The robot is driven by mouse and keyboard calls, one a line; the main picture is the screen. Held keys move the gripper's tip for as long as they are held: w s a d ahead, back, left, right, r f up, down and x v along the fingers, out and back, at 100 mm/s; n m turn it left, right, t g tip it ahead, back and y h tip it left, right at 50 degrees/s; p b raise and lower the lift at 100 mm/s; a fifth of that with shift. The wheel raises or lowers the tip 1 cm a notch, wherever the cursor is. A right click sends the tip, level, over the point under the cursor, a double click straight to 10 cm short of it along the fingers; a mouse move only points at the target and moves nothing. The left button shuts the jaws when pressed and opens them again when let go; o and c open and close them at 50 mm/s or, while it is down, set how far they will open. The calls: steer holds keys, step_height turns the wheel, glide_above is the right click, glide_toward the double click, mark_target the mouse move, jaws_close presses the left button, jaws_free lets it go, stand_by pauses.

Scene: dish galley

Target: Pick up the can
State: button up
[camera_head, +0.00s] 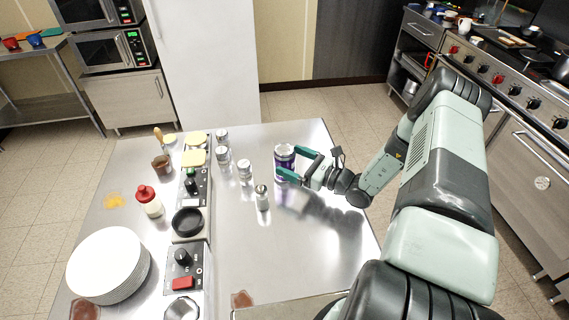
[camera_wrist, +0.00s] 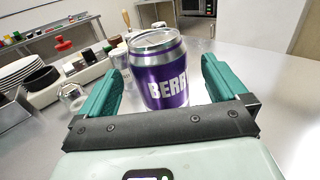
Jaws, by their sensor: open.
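The can (camera_head: 284,158) is purple with a silver top and stands upright on the steel table. In the wrist view the can (camera_wrist: 160,75) shows white letters reading "BERR" and stands between the two green fingers. My gripper (camera_head: 293,164) is open, with one finger on each side of the can. The can's lower part is partly hidden by the near finger in the head view.
Small shakers (camera_head: 245,171) stand left of the can, one shaker (camera_head: 262,198) nearer the front. A red-topped bottle (camera_head: 149,201), a plate stack (camera_head: 108,264) and a black pan (camera_head: 187,222) are further left. The table's right side (camera_head: 310,240) is mostly clear.

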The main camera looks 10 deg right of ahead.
mark_target(280, 156)
steer(key=x, duration=0.5)
steer(key=c, duration=1.3)
